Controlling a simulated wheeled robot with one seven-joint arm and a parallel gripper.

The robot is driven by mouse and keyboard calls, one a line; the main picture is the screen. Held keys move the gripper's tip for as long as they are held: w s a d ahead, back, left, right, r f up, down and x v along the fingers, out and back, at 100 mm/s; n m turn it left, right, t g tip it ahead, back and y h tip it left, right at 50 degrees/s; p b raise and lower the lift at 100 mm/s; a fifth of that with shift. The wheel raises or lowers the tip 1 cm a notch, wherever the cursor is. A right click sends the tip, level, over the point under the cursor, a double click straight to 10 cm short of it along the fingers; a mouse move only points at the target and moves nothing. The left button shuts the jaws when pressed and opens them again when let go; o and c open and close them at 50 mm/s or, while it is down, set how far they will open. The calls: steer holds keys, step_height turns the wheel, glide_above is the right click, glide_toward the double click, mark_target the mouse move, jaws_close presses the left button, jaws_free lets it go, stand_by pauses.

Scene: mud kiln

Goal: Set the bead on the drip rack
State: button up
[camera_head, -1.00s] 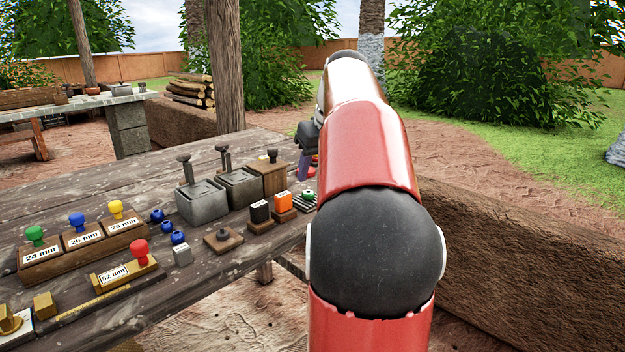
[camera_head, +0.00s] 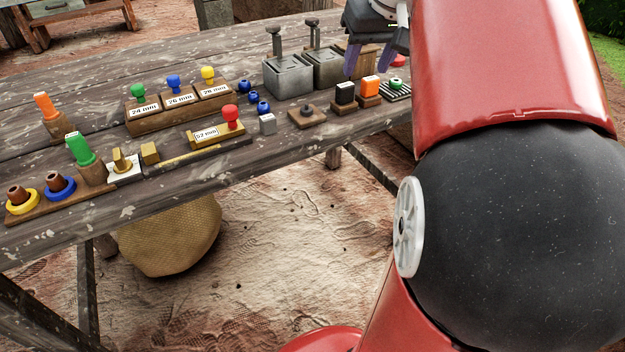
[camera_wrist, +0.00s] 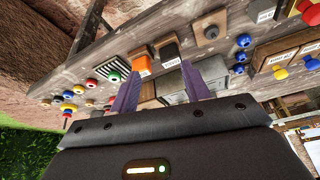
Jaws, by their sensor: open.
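Several small blue beads (camera_head: 253,96) lie on the table, near the grey tanks; they also show in the wrist view (camera_wrist: 241,56). A dark and light striped rack (camera_head: 401,96), which looks like the drip rack, stands near the right end of the table with a green ring-shaped bead (camera_head: 396,85) on it. The striped rack (camera_wrist: 100,73) and green bead (camera_wrist: 114,77) also show left of the fingers in the wrist view. My gripper (camera_head: 369,70) is open and empty above the table's far right part, its purple fingers apart in the wrist view (camera_wrist: 157,85).
Two grey lidded tanks (camera_head: 288,78) with upright handles stand near my gripper. Black (camera_head: 345,92) and orange (camera_head: 370,87) blocks stand on wooden bases. A labelled wooden stand with coloured knobs (camera_head: 180,112) is further left. Bare table shows at far left.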

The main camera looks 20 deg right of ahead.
steer(key=s+a+f+n, duration=0.1)
steer(key=s+a+f, duration=0.6)
steer(key=a+f, duration=0.1)
steer(key=s+a+f+t, duration=0.1)
steer(key=s+a+f, duration=0.5)
steer(key=a+f, duration=0.3)
steer(key=shift+s+f+n, duration=0.4)
steer(key=shift+f, duration=0.35)
